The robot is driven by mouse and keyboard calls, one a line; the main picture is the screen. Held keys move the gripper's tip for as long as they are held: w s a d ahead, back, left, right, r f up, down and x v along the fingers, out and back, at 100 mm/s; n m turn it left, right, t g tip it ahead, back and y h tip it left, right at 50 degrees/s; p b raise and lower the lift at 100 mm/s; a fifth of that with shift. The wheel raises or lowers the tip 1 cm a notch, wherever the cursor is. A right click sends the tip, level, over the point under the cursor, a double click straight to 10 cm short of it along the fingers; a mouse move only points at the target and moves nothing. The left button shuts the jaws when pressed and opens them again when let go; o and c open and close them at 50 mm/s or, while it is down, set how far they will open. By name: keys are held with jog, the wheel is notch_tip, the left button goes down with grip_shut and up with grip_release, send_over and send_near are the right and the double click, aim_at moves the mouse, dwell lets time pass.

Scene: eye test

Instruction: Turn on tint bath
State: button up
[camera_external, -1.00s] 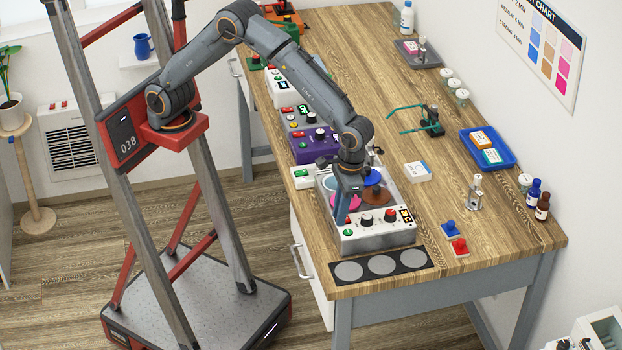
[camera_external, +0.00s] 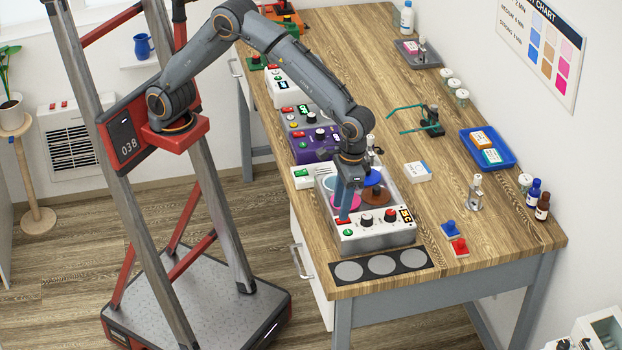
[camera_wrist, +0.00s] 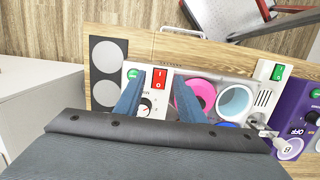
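The tint bath (camera_external: 375,240) is a metal-sided box at the table's near end. Its top has coloured wells, among them a pink one (camera_wrist: 203,93) and a pale blue one (camera_wrist: 236,101). Its white front panel has a red rocker switch (camera_wrist: 160,80), dark knobs (camera_external: 366,220), a green round light or button (camera_wrist: 133,74) and an orange-lit display (camera_external: 406,215). My gripper (camera_external: 344,213) points down close over the switch end of the panel. In the wrist view its two blue fingers are apart, with the red switch between them and nothing held. I cannot tell whether they touch the panel.
A dark strip with grey discs (camera_external: 397,269) lies before the bath. A white box with a green switch (camera_external: 303,177) and a purple unit (camera_external: 314,149) stand behind it. Blue (camera_external: 450,229) and red (camera_external: 459,247) small blocks lie to the right.

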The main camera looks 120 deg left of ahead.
jog(key=r, duration=0.3)
jog(key=r+b, duration=0.1)
jog(key=r, duration=0.1)
jog(key=shift+w+a, duration=0.2)
jog(key=shift+a, duration=0.05)
jog(key=shift+f, duration=0.1)
jog(key=s+a+f+m, duration=0.1)
jog(key=s+f+m, duration=0.2)
jog(key=s, duration=0.6)
jog(key=s+a+f+m+t, duration=0.1)
jog(key=s+a+f+m, duration=0.1)
jog(key=s, duration=0.8)
jog(key=s+a+f+m+t+y, duration=0.1)
jog(key=s+f+m, duration=0.3)
jog(key=s, duration=0.5)
jog(key=shift+s+a+f, duration=0.15)
jog(key=shift+s+f, duration=0.15)
jog(key=shift+f, duration=0.5)
